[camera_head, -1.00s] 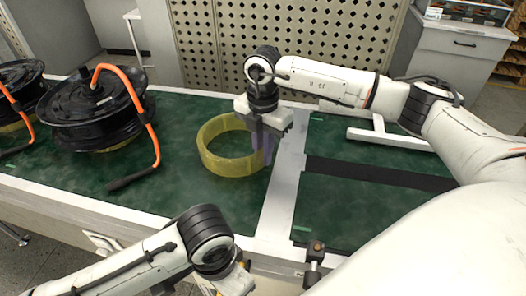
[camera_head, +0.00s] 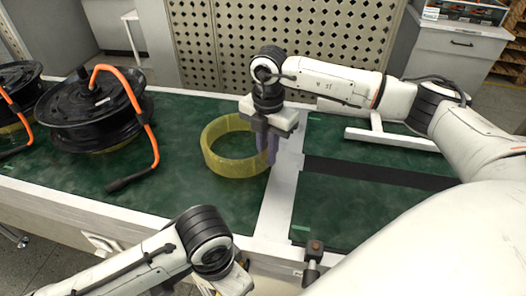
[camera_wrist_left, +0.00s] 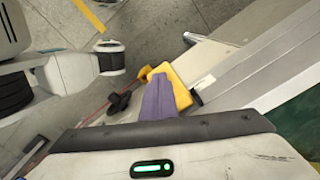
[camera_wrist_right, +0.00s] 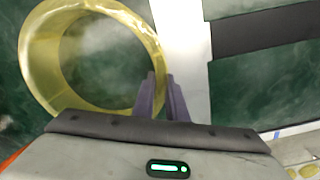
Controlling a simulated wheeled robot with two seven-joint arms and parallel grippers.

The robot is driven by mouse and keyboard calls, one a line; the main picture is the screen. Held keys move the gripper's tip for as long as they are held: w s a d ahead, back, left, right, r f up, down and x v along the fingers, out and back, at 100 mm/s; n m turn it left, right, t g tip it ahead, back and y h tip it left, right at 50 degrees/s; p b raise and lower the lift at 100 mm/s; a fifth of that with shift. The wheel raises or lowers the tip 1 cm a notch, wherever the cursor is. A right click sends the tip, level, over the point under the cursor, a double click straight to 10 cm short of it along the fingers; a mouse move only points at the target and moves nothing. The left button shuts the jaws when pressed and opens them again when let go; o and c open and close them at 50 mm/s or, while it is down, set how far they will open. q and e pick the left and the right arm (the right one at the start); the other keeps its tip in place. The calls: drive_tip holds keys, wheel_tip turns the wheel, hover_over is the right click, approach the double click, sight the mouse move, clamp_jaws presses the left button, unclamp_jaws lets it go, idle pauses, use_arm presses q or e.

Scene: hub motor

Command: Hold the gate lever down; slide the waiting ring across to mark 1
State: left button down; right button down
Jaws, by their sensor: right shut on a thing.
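The waiting ring, a translucent yellow hoop (camera_head: 211,156), lies on the green bench top against the left edge of the white strip. My right gripper (camera_head: 267,152) is shut on the ring's right wall. In the right wrist view the ring (camera_wrist_right: 38,75) has one purple finger of the gripper (camera_wrist_right: 162,98) inside it and one outside. The gate lever (camera_wrist_left: 181,90) is yellow and shows in the left wrist view beside the bench front. My left gripper (camera_wrist_left: 158,97) has its purple fingers together over the lever, seemingly touching it. Its fingertips are hidden in the head view.
The white strip (camera_head: 279,196) crosses the bench. Right of it is green surface with a black band (camera_head: 375,174) and a small teal mark (camera_head: 300,228). Black hub motors (camera_head: 100,118) with orange cables stand at left. A white bar (camera_head: 392,137) lies at the back right.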

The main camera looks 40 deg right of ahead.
drive_tip(key=shift+s+d, duration=0.5)
drive_tip(key=shift+s+d, duration=0.1)
drive_tip(key=shift+s+d, duration=0.9)
drive_tip(key=shift+s, duration=0.15)
drive_tip(key=shift+f, duration=0.1)
drive_tip(key=shift+s+d, duration=1)
drive_tip(key=shift+s, duration=0.1)
drive_tip(key=shift+s+d, duration=0.1)
drive_tip(key=shift+s+d, duration=0.9)
drive_tip(key=shift+s, duration=0.1)
drive_tip(key=shift+s+d, duration=1)
drive_tip(key=shift+s, duration=0.15)
